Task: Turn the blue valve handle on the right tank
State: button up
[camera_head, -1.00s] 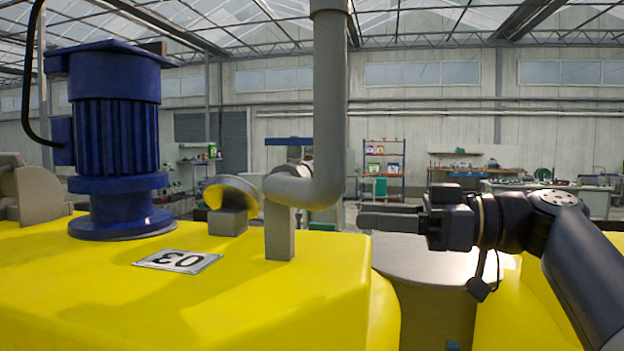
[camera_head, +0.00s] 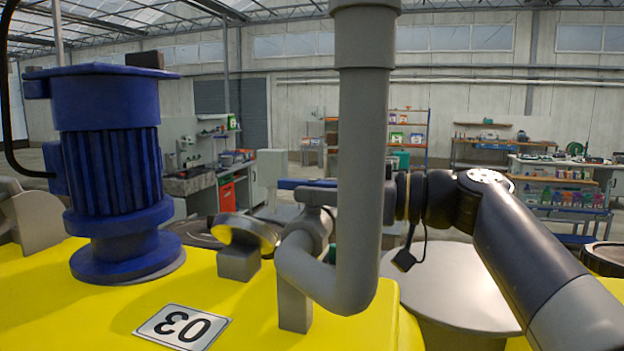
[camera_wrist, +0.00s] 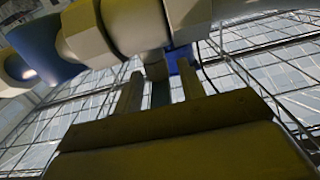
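The blue valve handle (camera_head: 290,184) is a flat bar lying level on top of a grey valve (camera_head: 312,222), left of and partly behind the thick grey vertical pipe (camera_head: 362,190). In the head view my gripper (camera_head: 318,196) reaches in from the right behind this pipe. One grey finger shows left of the pipe, close to the handle; the pipe hides most of the gripper. In the wrist view the two fingers of my gripper (camera_wrist: 160,85) stand apart. A blue piece of the handle (camera_wrist: 180,62) shows by the right fingertip. I cannot tell whether they touch.
The pipe stands close in front of my arm. A grey round lid (camera_head: 450,285) lies below the arm. Shelves and benches are far behind.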

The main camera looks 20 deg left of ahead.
jog(key=shift+s+a, duration=0.1)
jog(key=shift+a, duration=0.55)
jog(key=shift+c, duration=0.5)
grip_shut()
